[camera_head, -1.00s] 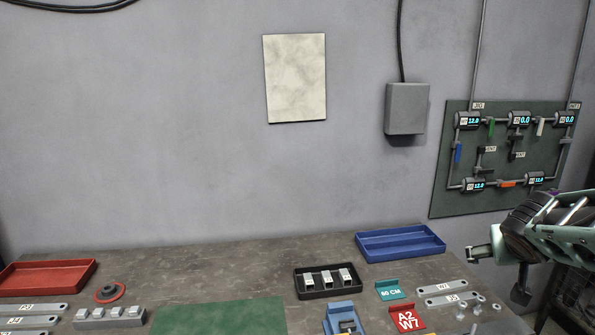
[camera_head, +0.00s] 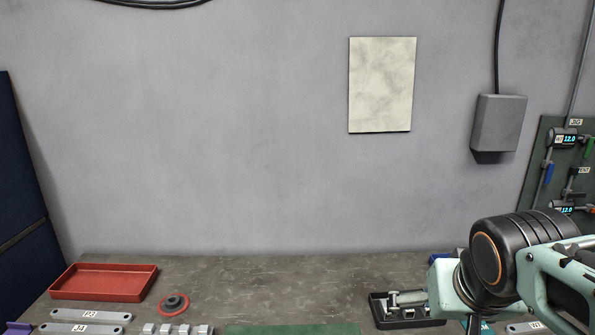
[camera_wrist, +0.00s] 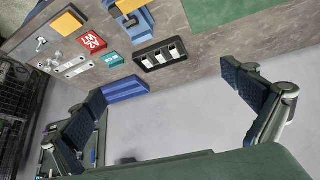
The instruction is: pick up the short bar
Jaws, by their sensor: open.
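I cannot tell which piece is the short bar. Flat grey labelled bars lie at the table's left front in the head view: one marked P3 (camera_head: 92,315) and one below it marked J4 (camera_head: 75,328). More labelled bars (camera_wrist: 72,66) lie at the upper left of the wrist view; one (camera_head: 526,327) shows at the head view's lower right edge, partly hidden by my arm. My gripper (camera_wrist: 162,84) is open and empty, its two fingers wide apart above the table's back edge in the wrist view. In the head view my arm hides much of the table's right side.
A black tray (camera_wrist: 142,65) holds three grey blocks. A blue tray (camera_wrist: 125,95), red sign (camera_wrist: 92,42) and green mat (camera_wrist: 240,12) also show. The middle back of the table is clear.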

